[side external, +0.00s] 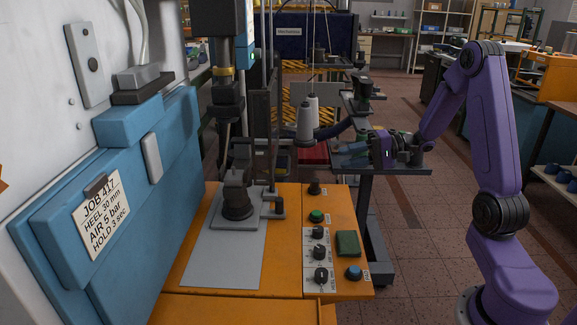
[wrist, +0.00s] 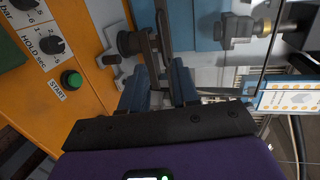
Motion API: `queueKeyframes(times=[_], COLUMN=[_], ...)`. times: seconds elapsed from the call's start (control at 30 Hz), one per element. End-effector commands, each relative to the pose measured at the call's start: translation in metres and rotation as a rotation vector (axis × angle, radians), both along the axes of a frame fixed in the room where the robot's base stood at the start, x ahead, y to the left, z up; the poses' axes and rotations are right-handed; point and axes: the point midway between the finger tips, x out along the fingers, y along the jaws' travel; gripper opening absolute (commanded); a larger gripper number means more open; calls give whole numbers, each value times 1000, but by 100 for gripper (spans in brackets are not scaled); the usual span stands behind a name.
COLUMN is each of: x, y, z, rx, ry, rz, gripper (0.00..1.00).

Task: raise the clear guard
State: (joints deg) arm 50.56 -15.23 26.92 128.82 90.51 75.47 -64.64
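The clear guard is hard to make out. Upright dark bars and thin edges (side external: 262,130) stand in front of the press in the side external view, and I cannot tell which belong to it. My gripper (wrist: 158,76) shows two blue-grey fingers spread apart in the wrist view, pointing at the machine. A dark bar (wrist: 163,35) lies beyond and between the fingertips in that picture; I see no clear grip on it. In the side external view, my purple gripper body (side external: 385,148) is right of the press, and its fingertips are hard to make out.
The orange machine bed (side external: 190,270) carries a grey plate, a dark press fixture (side external: 237,195), knobs and a green start button (side external: 317,215). Grey cones (side external: 306,120) stand near my gripper. A blue cabinet with a job card (side external: 102,215) is at left.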

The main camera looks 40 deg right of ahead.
Motion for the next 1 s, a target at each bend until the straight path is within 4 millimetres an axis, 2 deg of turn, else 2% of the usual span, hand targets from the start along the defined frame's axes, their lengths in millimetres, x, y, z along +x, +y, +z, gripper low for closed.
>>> queueKeyframes(times=[0.03,0.1,0.27,1.0], x=[2,5,14,104], y=[-9,-14,-6,87], z=[0,0,-3,-30], rx=[5,7,7,6], ry=[-11,-20,-21,-19], rz=[-31,-50,-52,-49], gripper=[30,30,30,30])
